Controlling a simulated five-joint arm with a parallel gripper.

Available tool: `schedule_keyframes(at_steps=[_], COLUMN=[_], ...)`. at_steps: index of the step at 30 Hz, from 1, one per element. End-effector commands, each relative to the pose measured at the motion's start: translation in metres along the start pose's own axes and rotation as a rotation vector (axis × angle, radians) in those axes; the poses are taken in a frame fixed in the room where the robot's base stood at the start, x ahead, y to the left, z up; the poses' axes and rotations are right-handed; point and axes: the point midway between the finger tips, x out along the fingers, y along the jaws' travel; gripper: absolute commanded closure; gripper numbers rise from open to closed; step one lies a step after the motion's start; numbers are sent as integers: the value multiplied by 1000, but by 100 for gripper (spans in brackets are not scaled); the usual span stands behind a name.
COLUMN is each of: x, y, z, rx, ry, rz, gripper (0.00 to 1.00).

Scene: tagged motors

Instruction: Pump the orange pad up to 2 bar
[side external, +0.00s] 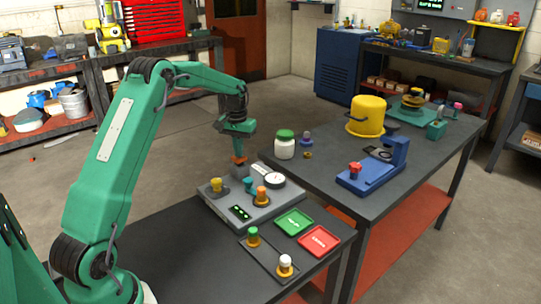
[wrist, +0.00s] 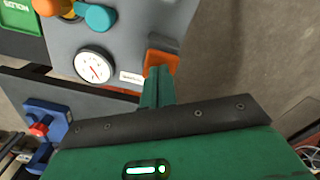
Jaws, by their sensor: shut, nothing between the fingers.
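The orange pad (side external: 239,160) tops a small grey block at the back of a grey console (side external: 220,205). In the wrist view the pad (wrist: 165,62) lies at the tips of my gripper (wrist: 158,72). My gripper (side external: 238,152) points down, shut and empty, directly over the pad. I cannot tell whether the tips touch it. A round white dial gauge (side external: 275,180) sits on the console beside the pad. In the wrist view the gauge (wrist: 93,66) shows a red needle, but its scale is too small to read. A white label (wrist: 131,77) lies between gauge and pad.
The console also carries a yellow knob (side external: 216,184), an orange knob (side external: 262,192) and a teal part (wrist: 97,17). A green tray (side external: 294,222) and a red tray (side external: 319,240) lie in front, near two capped pegs. A white jar (side external: 285,149) stands on the neighbouring table.

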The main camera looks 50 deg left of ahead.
Motion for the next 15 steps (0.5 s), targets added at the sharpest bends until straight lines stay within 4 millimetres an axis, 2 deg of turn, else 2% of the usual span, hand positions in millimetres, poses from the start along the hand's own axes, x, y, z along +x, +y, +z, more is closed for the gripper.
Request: schedule_keyframes(at_steps=[8, 15], x=[2, -6], y=[0, 0], z=[0, 0], rx=[0, 0], ry=[-1, -1], rz=[0, 0], gripper=[100, 100])
